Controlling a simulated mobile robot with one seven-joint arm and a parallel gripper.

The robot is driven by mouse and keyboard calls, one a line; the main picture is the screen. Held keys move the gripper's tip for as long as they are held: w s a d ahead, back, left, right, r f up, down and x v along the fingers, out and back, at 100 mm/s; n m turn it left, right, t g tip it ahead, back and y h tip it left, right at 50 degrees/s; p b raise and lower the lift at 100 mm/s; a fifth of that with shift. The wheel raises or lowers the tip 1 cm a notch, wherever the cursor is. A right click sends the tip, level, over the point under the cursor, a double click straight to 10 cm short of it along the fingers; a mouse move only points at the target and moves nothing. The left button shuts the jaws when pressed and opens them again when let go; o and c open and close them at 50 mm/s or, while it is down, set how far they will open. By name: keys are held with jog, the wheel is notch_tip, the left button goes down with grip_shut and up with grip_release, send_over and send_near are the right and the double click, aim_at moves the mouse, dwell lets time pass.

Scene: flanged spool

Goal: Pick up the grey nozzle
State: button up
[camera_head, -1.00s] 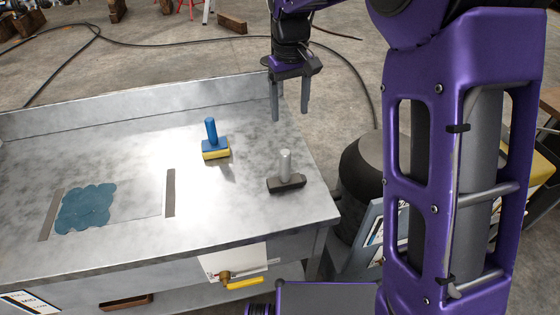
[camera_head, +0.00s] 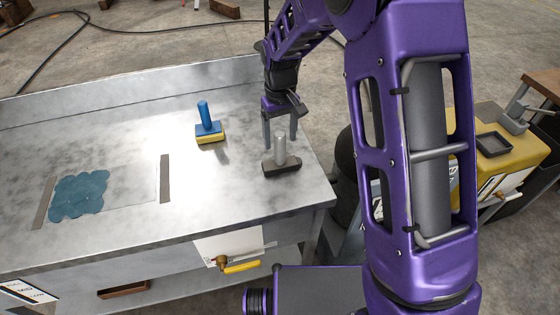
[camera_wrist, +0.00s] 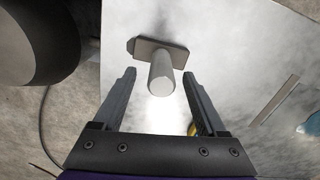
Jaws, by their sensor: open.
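The grey nozzle has an upright light grey cylinder (camera_head: 280,150) on a dark flat base (camera_head: 283,168). It stands near the right end of the metal bench. In the wrist view the cylinder (camera_wrist: 161,75) and the base (camera_wrist: 150,48) show ahead of the fingers. My gripper (camera_head: 280,143) is open and empty, pointing down just behind the cylinder. In the wrist view my gripper (camera_wrist: 159,78) has one finger on each side of the picture, with the cylinder's end lined up between them. I cannot tell whether anything touches.
A blue-handled tool with a yellow base (camera_head: 209,123) stands left of the nozzle on the metal bench (camera_head: 130,215). Two grey strips flank a blue patch (camera_head: 80,195) farther left. A raised back edge runs behind. A yellow-topped cart (camera_head: 505,160) is at the right.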

aim_at(280, 146)
notch_tip(280, 146, down, 4)
jog(key=shift+r, duration=0.2)
grip_shut()
jog(key=shift+a+r, duration=0.1)
dwell(1.3)
